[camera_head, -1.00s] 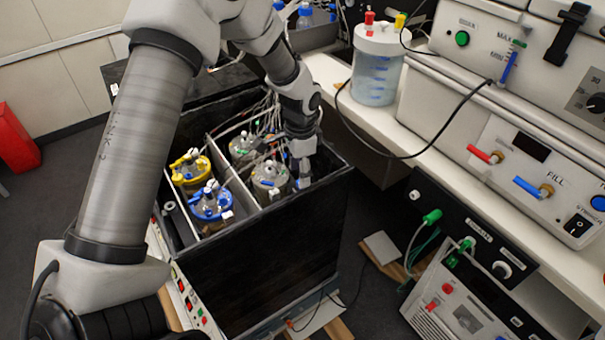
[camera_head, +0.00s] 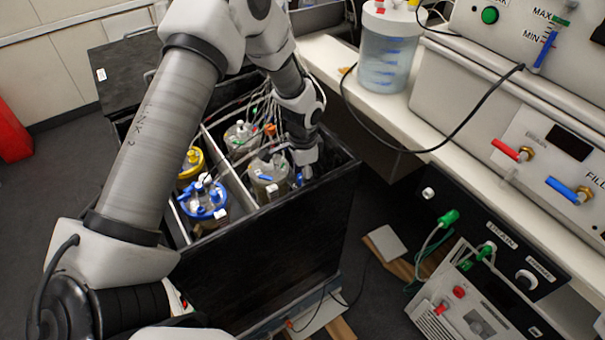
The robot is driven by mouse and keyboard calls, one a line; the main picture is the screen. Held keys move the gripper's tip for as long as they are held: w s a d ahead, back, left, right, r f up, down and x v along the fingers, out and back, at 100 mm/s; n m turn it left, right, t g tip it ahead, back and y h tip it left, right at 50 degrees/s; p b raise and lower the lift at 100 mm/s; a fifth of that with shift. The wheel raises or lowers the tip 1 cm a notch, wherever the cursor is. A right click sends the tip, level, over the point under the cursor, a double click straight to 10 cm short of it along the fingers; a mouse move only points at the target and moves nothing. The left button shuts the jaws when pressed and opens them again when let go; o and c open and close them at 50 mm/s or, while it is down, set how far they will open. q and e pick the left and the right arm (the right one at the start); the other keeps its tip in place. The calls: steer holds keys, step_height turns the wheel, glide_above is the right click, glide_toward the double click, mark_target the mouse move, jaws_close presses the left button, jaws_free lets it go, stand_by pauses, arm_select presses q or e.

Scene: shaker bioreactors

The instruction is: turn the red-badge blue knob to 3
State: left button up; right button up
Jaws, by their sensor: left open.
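My left gripper (camera_head: 302,176) reaches down inside the right wall of the black box, beside the right-hand vessel (camera_head: 268,182). Its fingertips are small and partly hidden by the box wall; it appears to hold nothing. I cannot make out a blue knob with a red badge, or a scale with a 3. Blue parts in view include the fittings on the blue-topped vessel (camera_head: 205,200) and a blue valve handle (camera_head: 568,190) on the machine at right. My right gripper is not in view.
The open black box (camera_head: 275,260) holds several vessels with thin tubes. A yellow-topped vessel (camera_head: 190,162) is half hidden by my left arm. A white bench (camera_head: 440,147) carries a clear jar (camera_head: 384,60) and a black cable. Floor units stand at lower right.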

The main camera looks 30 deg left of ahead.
arm_select(q)
steer(key=shift+s+r, duration=0.1)
steer(key=shift+c, duration=1)
jaws_close()
